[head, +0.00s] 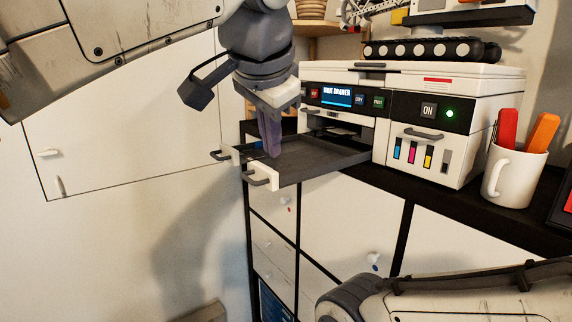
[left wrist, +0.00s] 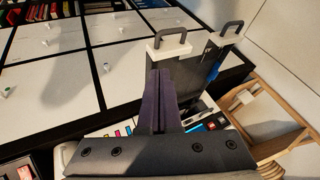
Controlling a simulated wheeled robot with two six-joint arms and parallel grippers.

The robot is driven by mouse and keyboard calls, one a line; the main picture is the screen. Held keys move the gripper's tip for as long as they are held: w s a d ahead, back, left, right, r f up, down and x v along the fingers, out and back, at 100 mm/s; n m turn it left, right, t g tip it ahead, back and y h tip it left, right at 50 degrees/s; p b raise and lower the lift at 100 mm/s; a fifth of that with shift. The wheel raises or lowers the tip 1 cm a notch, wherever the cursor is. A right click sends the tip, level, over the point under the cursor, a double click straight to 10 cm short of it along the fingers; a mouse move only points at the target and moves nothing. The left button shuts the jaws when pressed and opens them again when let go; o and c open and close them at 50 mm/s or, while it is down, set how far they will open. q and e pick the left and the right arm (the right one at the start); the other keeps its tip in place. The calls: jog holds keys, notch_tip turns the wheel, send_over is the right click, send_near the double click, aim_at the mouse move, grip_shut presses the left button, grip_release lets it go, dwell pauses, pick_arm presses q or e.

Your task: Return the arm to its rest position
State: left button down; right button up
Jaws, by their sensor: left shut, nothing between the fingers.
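My left arm comes in from the upper left in the head view. Its gripper (head: 272,148) points down with its purple fingers together and empty. In the head view the fingertips overlap the pulled-out dark printer tray (head: 318,163); I cannot tell if they touch it. The left wrist view shows the closed fingers (left wrist: 160,78) close to the tray's white front with its grey handle (left wrist: 170,38). A second white handle block (left wrist: 222,37) is beside it. My right arm shows at the lower right in the head view; its gripper is out of view.
The white printer (head: 478,88) stands on a dark shelf unit (head: 400,190). Its screen seems to read "UNIT DRAWER", and a green light is lit by "ON". A white mug (head: 512,178) with red and orange pens is at its right.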

pick_arm(q)
jog(key=s+d+f+g+b, duration=0.1)
jog(key=s+f+g+b, duration=0.2)
jog(key=f, duration=1)
jog(key=s+d+f+g+b, duration=0.1)
jog(key=s+f+b, duration=0.35)
jog(key=f, duration=0.85)
jog(key=s+a+f+n+g+b, duration=0.2)
jog(key=s+a+f+g, duration=0.1)
jog(key=s+f, duration=1)
notch_tip(320, 180, down, 4)
jog(key=shift+a+f+h, duration=0.1)
jog(key=shift+a+h, duration=0.2)
jog(key=shift+a, duration=0.25)
